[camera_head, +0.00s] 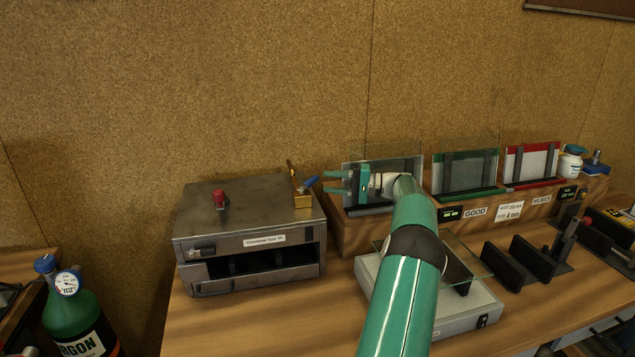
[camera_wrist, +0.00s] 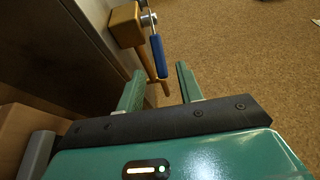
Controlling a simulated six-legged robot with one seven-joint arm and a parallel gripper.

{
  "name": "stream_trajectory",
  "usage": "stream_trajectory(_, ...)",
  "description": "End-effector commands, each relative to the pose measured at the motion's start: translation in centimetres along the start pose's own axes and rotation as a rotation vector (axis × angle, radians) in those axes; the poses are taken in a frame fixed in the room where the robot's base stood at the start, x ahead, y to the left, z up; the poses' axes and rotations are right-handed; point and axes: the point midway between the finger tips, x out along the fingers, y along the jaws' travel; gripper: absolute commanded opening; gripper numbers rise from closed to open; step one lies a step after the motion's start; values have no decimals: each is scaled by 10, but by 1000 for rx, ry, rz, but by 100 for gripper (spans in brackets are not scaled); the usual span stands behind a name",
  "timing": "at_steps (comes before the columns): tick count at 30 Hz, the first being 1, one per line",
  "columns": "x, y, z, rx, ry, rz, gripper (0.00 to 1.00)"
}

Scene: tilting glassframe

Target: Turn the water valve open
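In the wrist view the block (camera_wrist: 124,26) is at the upper left. The blue handle (camera_wrist: 158,57) extends from its silver pivot toward my gripper, with a thin brown pipe beside it. My gripper (camera_head: 327,181) is open, just right of the valve, its fingers pointing left at it. In the wrist view, the handle's near end appears in the gap between the fingertips (camera_wrist: 160,72). I see no clear contact.
The steel box (camera_head: 250,220) has a red knob (camera_head: 219,198) on top. Glass panes stand in a wooden rack (camera_head: 350,228) behind my arm. A pale box (camera_head: 480,300) with a glass pane is beside my arm. A cork-like wall is close behind; a green argon bottle (camera_head: 75,320) stands lower left.

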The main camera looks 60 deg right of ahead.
Motion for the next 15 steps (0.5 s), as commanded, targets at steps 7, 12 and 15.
stream_trajectory(7,-53,0,0,-1,1,-1,36)
stream_trajectory(12,-72,-1,0,-2,-1,-1,36)
stream_trajectory(15,-76,0,0,-1,-1,-1,36)
